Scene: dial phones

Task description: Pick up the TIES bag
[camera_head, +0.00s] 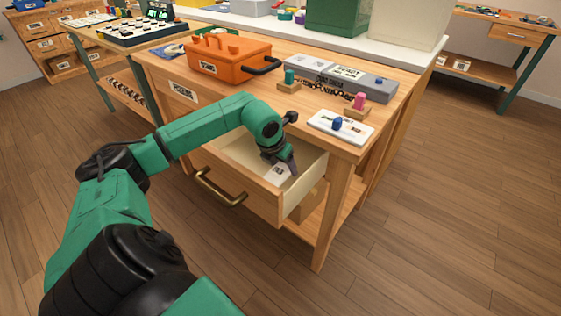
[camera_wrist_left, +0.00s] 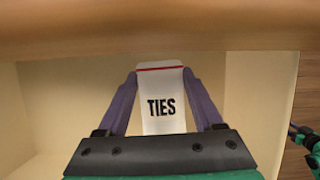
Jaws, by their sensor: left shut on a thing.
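The TIES bag (camera_wrist_left: 161,98) is a white bag with a red line near its top and black TIES lettering. In the left wrist view it stands between the two fingers of my left gripper (camera_wrist_left: 160,82), which is shut on it. In the head view the bag (camera_head: 278,174) shows small and pale inside the open drawer (camera_head: 240,192), partly hidden by my left gripper (camera_head: 287,165), which reaches down into the drawer. I cannot tell whether the bag touches the drawer floor.
The drawer hangs open under the wooden workbench (camera_head: 215,100), its brass handle (camera_head: 220,188) facing front. The tabletop overhangs the drawer's back. On top are an orange toolbox (camera_head: 228,58), a grey case (camera_head: 345,78), and a white card (camera_head: 341,128) with a blue peg near the corner.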

